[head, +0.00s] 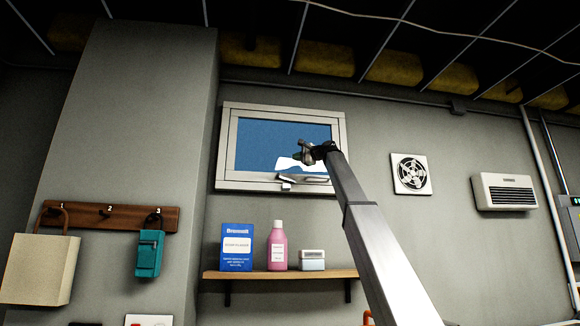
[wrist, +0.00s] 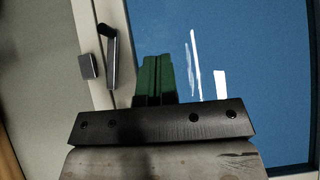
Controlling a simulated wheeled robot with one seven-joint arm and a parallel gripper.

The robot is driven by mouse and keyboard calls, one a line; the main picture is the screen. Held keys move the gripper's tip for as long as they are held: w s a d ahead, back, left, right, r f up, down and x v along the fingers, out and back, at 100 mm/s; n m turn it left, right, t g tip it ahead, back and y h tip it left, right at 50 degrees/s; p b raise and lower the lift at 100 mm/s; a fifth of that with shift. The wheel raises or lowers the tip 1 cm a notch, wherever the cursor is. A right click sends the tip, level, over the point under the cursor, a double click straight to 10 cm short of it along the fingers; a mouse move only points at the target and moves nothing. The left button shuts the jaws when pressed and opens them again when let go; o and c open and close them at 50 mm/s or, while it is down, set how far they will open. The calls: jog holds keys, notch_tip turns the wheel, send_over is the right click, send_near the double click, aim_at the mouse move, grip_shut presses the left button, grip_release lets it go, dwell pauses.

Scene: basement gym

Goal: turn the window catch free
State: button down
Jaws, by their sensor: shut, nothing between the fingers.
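The window (head: 231,112) is a pale-framed pane set high in the grey wall. Its catch (head: 304,179), a slim metal lever, lies along the bottom frame. In the wrist view the catch lever (wrist: 112,62) shows on the frame, left of my fingers, beside a small grey block (wrist: 87,66). My gripper (head: 298,156) is in front of the lower part of the glass, just above the catch. In the wrist view its green fingers (wrist: 157,60) are together and empty, with a gap in the picture between them and the lever. Whether they touch the glass cannot be told.
Below the window a wooden shelf (head: 262,275) holds a blue box (head: 237,247), a pink bottle (head: 278,246) and a small white box (head: 312,260). A vent fan (head: 411,174) is on the wall to the right. A hook board (head: 85,217) hangs at left.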

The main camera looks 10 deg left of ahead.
jog(key=shift+s+d+r, duration=0.45)
jog(key=shift+s+d, duration=0.05)
jog(key=shift+d, duration=0.15)
jog(key=shift+s+d+r, duration=0.4)
jog(key=shift+s+d, duration=0.05)
jog(key=shift+d, duration=0.15)
